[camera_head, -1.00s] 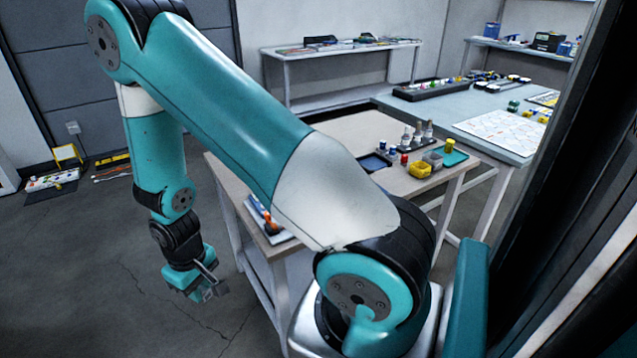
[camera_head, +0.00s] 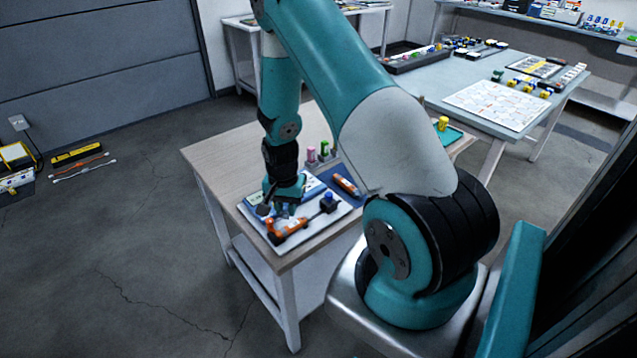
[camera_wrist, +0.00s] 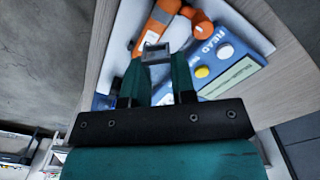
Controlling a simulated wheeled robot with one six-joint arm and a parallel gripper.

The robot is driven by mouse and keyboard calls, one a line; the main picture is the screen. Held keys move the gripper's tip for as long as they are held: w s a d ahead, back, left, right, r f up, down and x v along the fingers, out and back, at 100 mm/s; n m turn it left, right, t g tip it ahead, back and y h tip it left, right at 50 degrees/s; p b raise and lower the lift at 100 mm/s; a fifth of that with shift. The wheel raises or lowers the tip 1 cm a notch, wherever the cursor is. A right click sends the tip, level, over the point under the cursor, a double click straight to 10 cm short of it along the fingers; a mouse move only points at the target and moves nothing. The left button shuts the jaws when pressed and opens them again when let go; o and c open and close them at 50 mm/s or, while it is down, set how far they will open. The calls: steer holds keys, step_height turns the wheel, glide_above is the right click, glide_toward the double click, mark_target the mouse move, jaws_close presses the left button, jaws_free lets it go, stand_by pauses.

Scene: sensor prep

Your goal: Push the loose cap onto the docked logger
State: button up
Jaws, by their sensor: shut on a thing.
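My gripper (camera_head: 281,209) is low over the front part of the wooden table, pointing down. In the wrist view its two fingers (camera_wrist: 156,56) are closed on a small grey, hollow-looking piece (camera_wrist: 155,53); I cannot tell for sure that it is the loose cap. An orange and dark cylindrical body (camera_head: 289,231), perhaps the logger, lies right beside the fingertips; it also shows in the wrist view (camera_wrist: 160,18), just beyond the held piece. A blue unit (camera_wrist: 232,52) marked READ, with white and yellow buttons, lies beside it. Whether the grey piece touches the orange body is unclear.
A second orange cylinder (camera_head: 345,185) lies on a dark blue mat. A small dark blue piece (camera_head: 328,203) stands on the white board. Pink (camera_head: 311,155) and green (camera_head: 324,148) pieces stand behind. The table's left part (camera_head: 222,160) is clear.

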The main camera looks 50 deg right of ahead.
mark_target(312, 218)
steer(key=s+d+m, duration=0.1)
steer(key=d+m, duration=0.1)
steer(key=d, duration=0.1)
steer(key=s+d+m, duration=0.1)
steer(key=d+m, duration=0.2)
steer(key=s+d+m+p, duration=0.1)
steer(key=d+m, duration=0.1)
steer(key=d, duration=0.1)
steer(key=shift+r+m, duration=0.3)
steer(key=shift+m, duration=0.1)
steer(key=shift+s+d+f, duration=0.1)
steer(key=shift+f+b, duration=2.45)
steer(key=shift+f, duration=0.9)
steer(key=shift+w+a, duration=0.25)
steer(key=shift+a, duration=0.75)
steer(key=shift+c, duration=0.2)
steer(key=o, duration=1.1)
steer(key=shift+o, duration=0.2)
steer(key=shift+r+p, duration=0.65)
steer(key=shift+r, duration=0.05)
steer(key=shift+r+p, duration=2.15)
steer(key=shift+r, duration=0.75)
